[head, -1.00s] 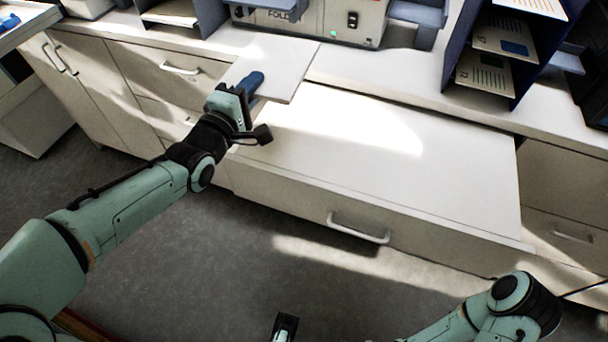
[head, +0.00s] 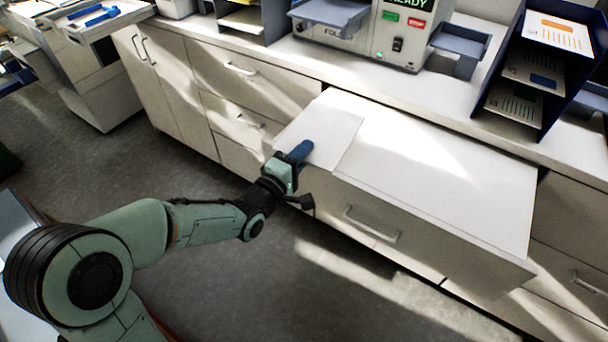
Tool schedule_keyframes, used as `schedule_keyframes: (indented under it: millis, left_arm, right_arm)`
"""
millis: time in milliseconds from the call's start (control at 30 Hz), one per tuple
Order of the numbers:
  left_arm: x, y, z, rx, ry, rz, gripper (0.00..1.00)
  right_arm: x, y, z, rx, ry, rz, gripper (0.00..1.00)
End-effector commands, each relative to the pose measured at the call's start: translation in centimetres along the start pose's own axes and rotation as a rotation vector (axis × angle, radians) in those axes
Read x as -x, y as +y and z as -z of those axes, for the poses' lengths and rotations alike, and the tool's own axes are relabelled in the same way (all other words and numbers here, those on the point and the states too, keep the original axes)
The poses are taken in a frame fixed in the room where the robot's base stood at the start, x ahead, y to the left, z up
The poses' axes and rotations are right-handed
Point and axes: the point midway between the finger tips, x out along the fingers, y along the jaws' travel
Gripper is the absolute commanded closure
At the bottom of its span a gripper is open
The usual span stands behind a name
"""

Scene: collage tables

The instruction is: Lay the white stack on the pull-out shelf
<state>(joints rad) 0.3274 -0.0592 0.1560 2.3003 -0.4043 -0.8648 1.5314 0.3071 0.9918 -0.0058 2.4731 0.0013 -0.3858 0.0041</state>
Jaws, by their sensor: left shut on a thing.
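The white stack (head: 333,136) is a thin pale sheet-like pile at the left end of the pull-out shelf (head: 440,185). It overlaps the shelf's left part, and its near left corner is at my gripper. I cannot tell whether it rests on the shelf or is held just above it. My left gripper (head: 298,153) is shut on the stack's near left edge, with a blue finger on top. The shelf is a wide white surface with a handle (head: 372,226) on its front. My right gripper is out of view.
A folding machine (head: 385,35) with a green display stands on the counter behind the shelf. A dark blue paper rack (head: 520,110) stands at the back right. The shelf's middle and right are bare. A side table with blue items (head: 92,17) is at the upper left.

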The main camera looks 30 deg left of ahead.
Motion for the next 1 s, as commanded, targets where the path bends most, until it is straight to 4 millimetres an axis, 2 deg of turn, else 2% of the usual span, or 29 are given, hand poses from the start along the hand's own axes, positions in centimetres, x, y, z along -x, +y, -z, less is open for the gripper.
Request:
schedule_keyframes:
  millis: [33,100,267,500,967,1000]
  left_arm:
    - [0.0,-1.1,0.0,0.002,0.0,0.0,1.0]
    - [0.0,-2.0,0.0,0.002,0.0,-0.001,1.0]
    - [0.0,-3.1,0.0,0.0,0.0,-0.002,1.0]
    - [0.0,-6.6,0.0,0.001,0.0,-0.002,1.0]
    - [0.0,-7.3,0.0,-0.001,0.0,-0.005,1.0]
    - [0.0,-7.3,0.0,0.0,0.0,-0.001,0.73]
  right_arm:
    - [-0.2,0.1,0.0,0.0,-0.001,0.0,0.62]
    - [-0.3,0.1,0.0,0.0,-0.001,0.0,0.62]
    - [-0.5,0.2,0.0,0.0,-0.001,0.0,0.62]
    - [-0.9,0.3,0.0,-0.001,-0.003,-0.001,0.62]
    - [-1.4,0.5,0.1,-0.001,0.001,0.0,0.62]
    - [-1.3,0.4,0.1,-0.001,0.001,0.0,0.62]
